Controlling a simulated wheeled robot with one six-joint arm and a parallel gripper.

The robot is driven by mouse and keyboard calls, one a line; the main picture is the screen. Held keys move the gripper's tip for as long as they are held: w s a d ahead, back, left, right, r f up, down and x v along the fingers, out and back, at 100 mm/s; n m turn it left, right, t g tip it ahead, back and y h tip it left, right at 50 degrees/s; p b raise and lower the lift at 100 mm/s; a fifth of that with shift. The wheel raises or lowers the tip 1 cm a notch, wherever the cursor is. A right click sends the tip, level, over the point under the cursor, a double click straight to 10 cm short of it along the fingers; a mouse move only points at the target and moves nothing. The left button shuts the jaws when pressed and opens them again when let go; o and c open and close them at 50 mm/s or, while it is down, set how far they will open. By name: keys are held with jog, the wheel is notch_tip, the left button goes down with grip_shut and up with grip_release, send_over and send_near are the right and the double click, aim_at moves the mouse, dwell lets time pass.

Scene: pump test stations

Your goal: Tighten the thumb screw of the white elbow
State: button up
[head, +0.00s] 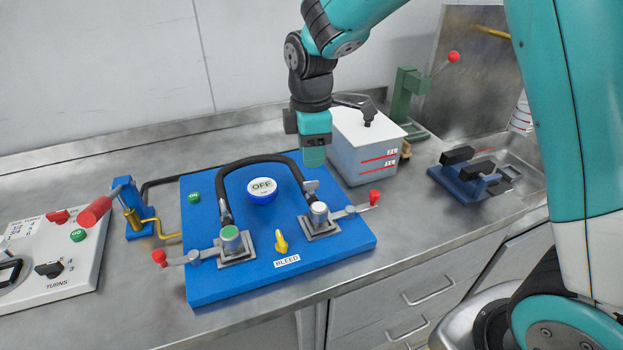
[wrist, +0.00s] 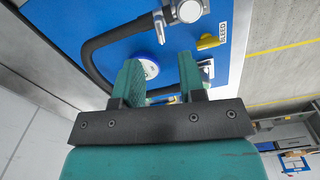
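The white elbow (head: 319,208) stands on a square grey plate at the right of the blue board, with a pale round top. A small silver piece (head: 310,187) shows beside it where the black hose ends; I cannot tell its screw shape clearly. In the wrist view a pale round-topped fitting (wrist: 188,11) shows at the top edge, which looks like the same elbow. My gripper (head: 314,158) points down behind and above the white elbow, apart from it. In the wrist view my gripper (wrist: 160,80) has its two green fingers spread with nothing held between them.
The board (head: 340,250) also bears a green-topped elbow (head: 230,238), an OFF button (head: 262,188), a yellow bleed valve (head: 281,242) and red-tipped levers. The hose (head: 255,160) arches between the elbows. A white tank (head: 365,150) stands close behind my gripper, at right.

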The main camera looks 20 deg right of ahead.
aim_at(311, 182)
notch_tip(311, 182, down, 8)
jog(key=shift+r, duration=0.15)
grip_shut()
